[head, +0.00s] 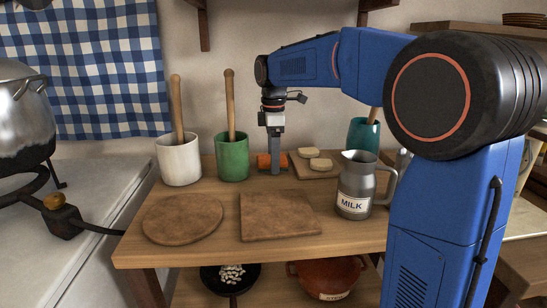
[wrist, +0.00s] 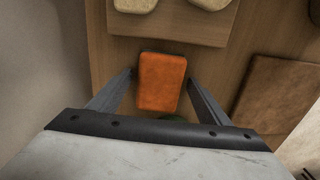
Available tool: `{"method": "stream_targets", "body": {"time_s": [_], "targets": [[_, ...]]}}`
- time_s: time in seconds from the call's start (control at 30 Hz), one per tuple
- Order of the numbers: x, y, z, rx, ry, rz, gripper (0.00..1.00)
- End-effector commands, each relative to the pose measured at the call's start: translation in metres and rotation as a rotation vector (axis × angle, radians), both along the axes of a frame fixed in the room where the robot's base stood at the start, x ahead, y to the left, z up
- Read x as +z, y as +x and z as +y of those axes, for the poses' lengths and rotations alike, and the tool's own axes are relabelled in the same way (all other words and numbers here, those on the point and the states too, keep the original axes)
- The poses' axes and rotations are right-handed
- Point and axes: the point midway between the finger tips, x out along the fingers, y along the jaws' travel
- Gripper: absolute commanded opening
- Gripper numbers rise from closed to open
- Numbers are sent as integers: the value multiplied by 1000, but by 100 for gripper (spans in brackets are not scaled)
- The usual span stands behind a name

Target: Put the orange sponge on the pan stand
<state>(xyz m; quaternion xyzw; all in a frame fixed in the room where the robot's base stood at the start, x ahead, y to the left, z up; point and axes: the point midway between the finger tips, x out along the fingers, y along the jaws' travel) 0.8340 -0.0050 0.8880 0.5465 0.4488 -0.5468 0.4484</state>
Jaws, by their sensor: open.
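The orange sponge (head: 263,161) lies at the back of the wooden table, partly hidden behind my gripper (head: 275,168). In the wrist view the sponge (wrist: 161,88) is a rounded orange block between my two open fingers (wrist: 160,76), with one finger close on each side. I cannot tell whether either finger touches it. Two flat brown slabs lie at the table's front: a round one (head: 183,218) and a square one (head: 278,216). I cannot tell which thing is the pan stand.
A green pot (head: 232,157) and a white pot (head: 179,160) stand left of the sponge. A board (head: 314,174) with pale pieces is to its right. A milk jug (head: 355,185) stands farther right. The front slabs are bare.

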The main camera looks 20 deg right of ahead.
Motion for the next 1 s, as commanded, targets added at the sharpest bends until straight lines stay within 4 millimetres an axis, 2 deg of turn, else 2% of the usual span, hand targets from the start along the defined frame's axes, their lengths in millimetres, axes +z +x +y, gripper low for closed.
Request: {"method": "stream_targets", "body": {"time_s": [0.17, 0.63, 0.8, 1.0], "targets": [[17, 1, 0, 0, 0, -3, 71], [101, 1, 0, 0, 1, -2, 71], [117, 0, 0, 0, 1, -2, 71], [122, 0, 0, 0, 0, 0, 71]]}}
